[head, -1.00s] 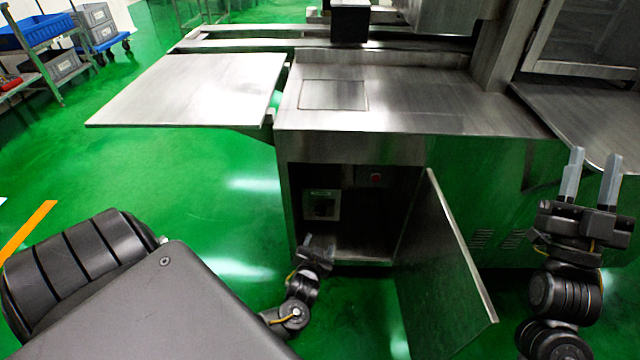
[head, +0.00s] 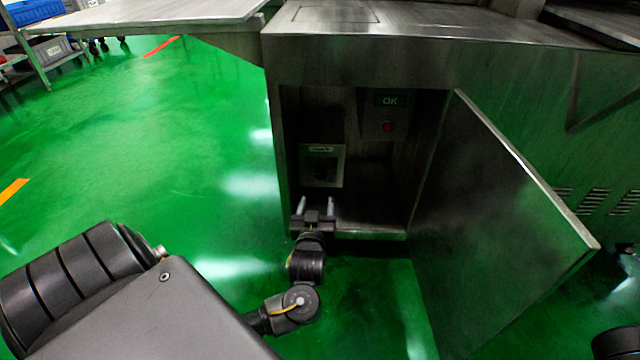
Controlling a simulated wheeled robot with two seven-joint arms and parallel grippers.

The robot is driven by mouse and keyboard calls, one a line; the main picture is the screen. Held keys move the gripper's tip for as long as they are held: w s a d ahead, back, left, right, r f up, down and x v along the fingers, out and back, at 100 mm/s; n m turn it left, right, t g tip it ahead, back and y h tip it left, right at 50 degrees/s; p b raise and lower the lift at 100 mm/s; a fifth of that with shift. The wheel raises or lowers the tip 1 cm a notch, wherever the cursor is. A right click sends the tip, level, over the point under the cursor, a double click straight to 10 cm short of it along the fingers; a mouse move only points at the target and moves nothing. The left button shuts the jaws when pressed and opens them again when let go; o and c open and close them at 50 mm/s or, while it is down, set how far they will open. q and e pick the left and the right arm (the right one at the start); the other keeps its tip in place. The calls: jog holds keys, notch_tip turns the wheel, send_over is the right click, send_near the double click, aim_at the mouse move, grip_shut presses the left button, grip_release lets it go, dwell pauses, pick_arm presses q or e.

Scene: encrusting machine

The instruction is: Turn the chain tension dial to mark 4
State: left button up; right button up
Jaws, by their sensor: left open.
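The chain tension dial (head: 321,168) is a dark knob on a light square plate on the left inner side of the open cabinet. Its marks are too small to read. My left gripper (head: 316,205) is open and empty at the cabinet's mouth, just below the dial plate and apart from it, with its fingers pointing up in the picture. My right gripper is out of view; only a dark piece shows at the lower right corner.
The cabinet door (head: 500,220) hangs open to the right of my left gripper. A box with a red button (head: 387,127) and a green "OK" display (head: 390,100) is on the cabinet's back wall. A metal table (head: 140,14) juts out at upper left. Green floor at left is clear.

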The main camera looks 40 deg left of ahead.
aim_at(320, 176)
pick_arm(q)
jog(key=b+x, duration=0.2)
jog(key=x, duration=0.2)
jog(key=b+x, duration=0.3)
jog(key=x, duration=0.1)
jog(key=shift+w+a+f, duration=0.2)
jog(key=shift+a, duration=0.1)
jog(key=shift+w+a+r+b, duration=0.1)
jog(key=shift+w+a+b, duration=0.25)
jog(key=shift+w+b, duration=0.2)
jog(key=shift+w+a+r, duration=0.1)
